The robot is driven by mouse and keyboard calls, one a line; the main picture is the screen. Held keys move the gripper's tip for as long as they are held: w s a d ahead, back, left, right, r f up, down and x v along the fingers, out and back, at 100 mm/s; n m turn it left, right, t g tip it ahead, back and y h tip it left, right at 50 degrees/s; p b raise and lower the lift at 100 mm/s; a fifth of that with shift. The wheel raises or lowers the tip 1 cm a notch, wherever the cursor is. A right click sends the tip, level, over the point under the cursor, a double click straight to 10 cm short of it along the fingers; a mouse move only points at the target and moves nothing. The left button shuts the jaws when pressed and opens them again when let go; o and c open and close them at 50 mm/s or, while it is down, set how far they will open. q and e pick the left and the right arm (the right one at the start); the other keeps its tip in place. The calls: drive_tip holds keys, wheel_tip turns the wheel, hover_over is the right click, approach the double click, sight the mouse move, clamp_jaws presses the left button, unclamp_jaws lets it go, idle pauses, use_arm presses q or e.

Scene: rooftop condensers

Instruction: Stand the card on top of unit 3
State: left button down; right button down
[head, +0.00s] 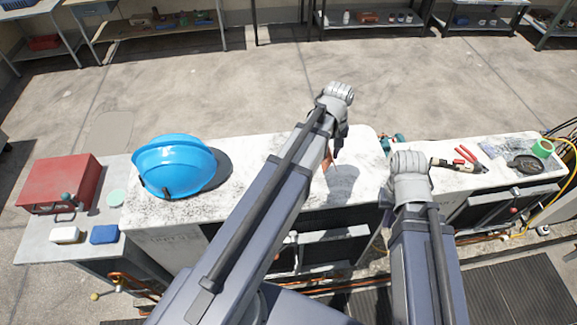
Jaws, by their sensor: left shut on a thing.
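My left gripper (338,140) is over the right part of the white-topped unit (260,165) in the middle. It is shut on a thin orange-red piece (327,158), which looks like the card and is mostly hidden behind my arm. A shadow lies on the top just right of it; whether the card touches the top I cannot tell. My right gripper (408,162) is at the gap between this unit and the right unit (450,180); its fingers are hidden. Lettering on the middle unit's front is too faint to read, so I cannot tell which is unit 3.
A blue hard hat (172,165) sits on the middle unit's left part. A red case (58,184), a white block (66,235) and a blue block (104,234) are on the grey table at left. Red-handled pliers (467,156) and green tape (542,148) lie on the right unit.

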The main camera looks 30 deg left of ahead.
use_arm(q)
drive_tip(key=shift+f+b, duration=5.1)
drive_tip(key=shift+r, duration=0.15)
drive_tip(key=shift+c, duration=2.2)
unclamp_jaws()
wheel_tip(320, 180, up, 12)
drive_tip(key=p, duration=1.2)
drive_tip(key=s+d+m+y, duration=0.1)
drive_tip(key=s+d+m, duration=0.9)
drive_tip(key=s, duration=0.4)
drive_tip(key=shift+s+d+m, duration=0.3)
